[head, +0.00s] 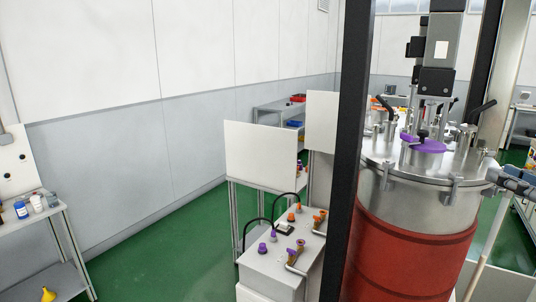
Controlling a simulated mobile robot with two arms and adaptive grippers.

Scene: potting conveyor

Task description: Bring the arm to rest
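My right gripper (500,178) shows at the right edge, beside the upper rim of a large steel vessel (402,194). Only a small grey part of it is in the picture, so I cannot tell whether it is open or shut, or whether it touches the vessel. My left gripper is not in view.
The vessel has a red lower jacket (408,252), a purple-collared lid port (424,145) and clamps. A dark post (352,150) stands left of it. A grey cabinet (270,268) with orange and purple fittings is nearby. A shelf (40,215) stands left. Green floor (165,255) lies clear between.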

